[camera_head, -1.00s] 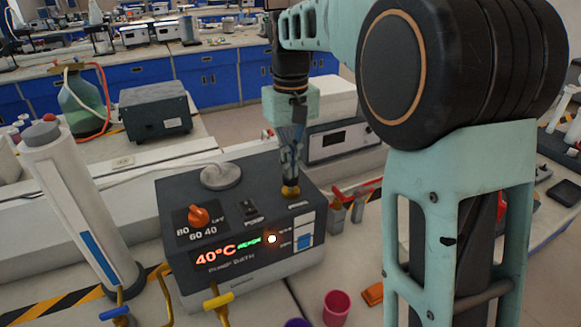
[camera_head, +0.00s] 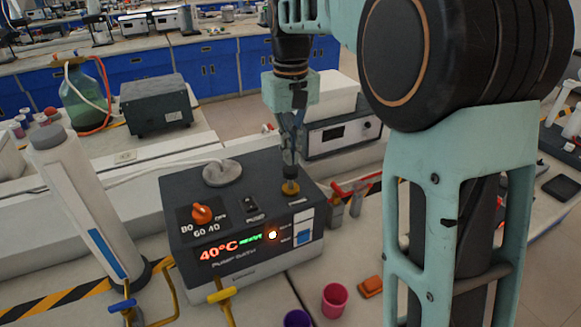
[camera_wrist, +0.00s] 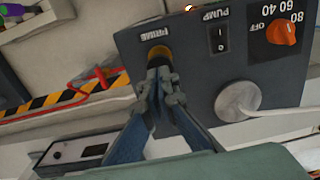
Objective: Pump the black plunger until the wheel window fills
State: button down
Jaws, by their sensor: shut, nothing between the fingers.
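The dark grey water bath (camera_head: 250,262) stands on the bench with a lit 40°C display. The black plunger (camera_head: 290,173) appears as a dark stem above a brass collar (camera_head: 290,188) at the top right of the bath. In the wrist view, the collar (camera_wrist: 160,52) lies by the PRIME label. My gripper (camera_head: 289,160) is shut and points down over the plunger. In the wrist view, its fingertips (camera_wrist: 158,75) hide most of the plunger; contact cannot be told. The front window (camera_head: 304,238) shows blue below and white above. I cannot make out a wheel.
An orange dial (camera_head: 201,214) and a round lid (camera_head: 222,173) are also on the bath top. A white cylinder (camera_head: 75,195) stands left. A red-handled tool (camera_head: 355,186) lies right.

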aim_at(291, 169)
jog(key=shift+f, duration=0.1)
jog(key=shift+f+b, duration=1.3)
jog(key=shift+f, duration=0.75)
jog(key=shift+r, duration=0.1)
notch_tip(291, 169, up, 4)
jog(key=p, duration=0.4)
jog(key=shift+r, duration=0.1)
